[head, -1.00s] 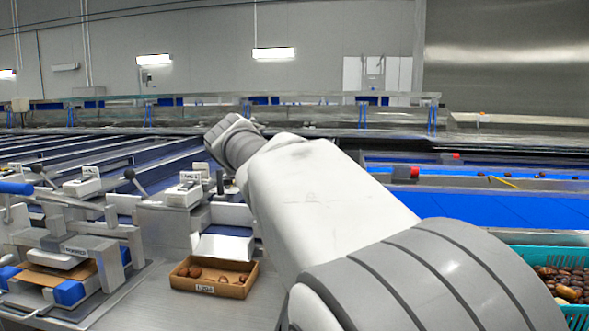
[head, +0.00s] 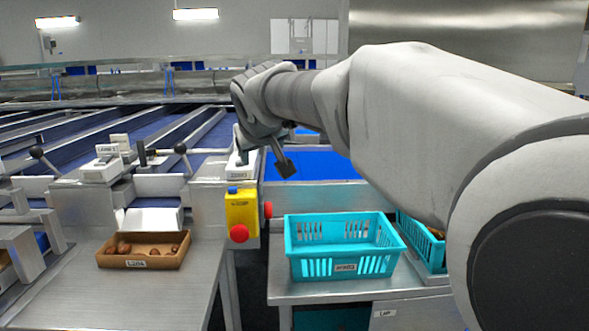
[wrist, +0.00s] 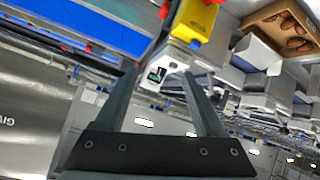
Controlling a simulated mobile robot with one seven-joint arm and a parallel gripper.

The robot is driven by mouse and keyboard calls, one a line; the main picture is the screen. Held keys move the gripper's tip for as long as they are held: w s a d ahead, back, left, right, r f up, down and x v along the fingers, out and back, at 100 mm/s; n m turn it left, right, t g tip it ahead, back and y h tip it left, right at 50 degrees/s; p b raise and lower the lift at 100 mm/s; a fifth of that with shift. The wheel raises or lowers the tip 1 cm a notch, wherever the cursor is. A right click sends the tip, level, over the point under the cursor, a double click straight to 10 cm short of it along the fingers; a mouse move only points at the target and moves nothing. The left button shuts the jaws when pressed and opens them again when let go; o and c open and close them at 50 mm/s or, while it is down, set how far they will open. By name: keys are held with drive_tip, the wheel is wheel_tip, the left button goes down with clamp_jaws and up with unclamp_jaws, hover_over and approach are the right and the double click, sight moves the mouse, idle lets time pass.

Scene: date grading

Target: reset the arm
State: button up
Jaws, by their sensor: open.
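My arm reaches from the right edge of the head view toward the middle. My gripper (head: 264,160) hangs at its end, pointing down, in front of the blue belt (head: 315,165) and above the yellow control box. In the wrist view, my gripper (wrist: 162,75) shows two spread dark fingers with nothing held between them. A small white labelled device (wrist: 165,68) appears beyond the fingertips. No contact between the fingers and anything shows.
The yellow box (head: 241,212) with red buttons stands beside an empty-looking teal basket (head: 345,267); another basket (head: 428,250) is partly hidden by my arm. A cardboard tray (head: 140,262) with several dates sits on the left metal table (head: 170,300), mostly clear in front.

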drive_tip(key=s+d+f+m+g+h, duration=0.1)
drive_tip(key=s+d+f, duration=0.2)
drive_tip(key=s+d, duration=0.4)
drive_tip(key=s+d+f+m+g, duration=0.1)
drive_tip(key=s+d+f+m, duration=0.15)
drive_tip(key=s+d, duration=0.45)
drive_tip(key=s+d+f+m+g, duration=0.1)
drive_tip(key=s+d+f, duration=0.25)
drive_tip(key=s, duration=0.25)
drive_tip(key=s+d+f+g+h, duration=0.1)
drive_tip(key=s+d+f, duration=0.1)
drive_tip(key=s+f, duration=0.25)
drive_tip(key=s+d+f+m+g, duration=0.1)
drive_tip(key=s+d+f, duration=0.25)
drive_tip(key=s, duration=0.35)
wheel_tip(320, 180, up, 18)
drive_tip(key=p, duration=1.9)
drive_tip(key=shift+s+a+r, duration=0.15)
drive_tip(key=shift+a, duration=0.05)
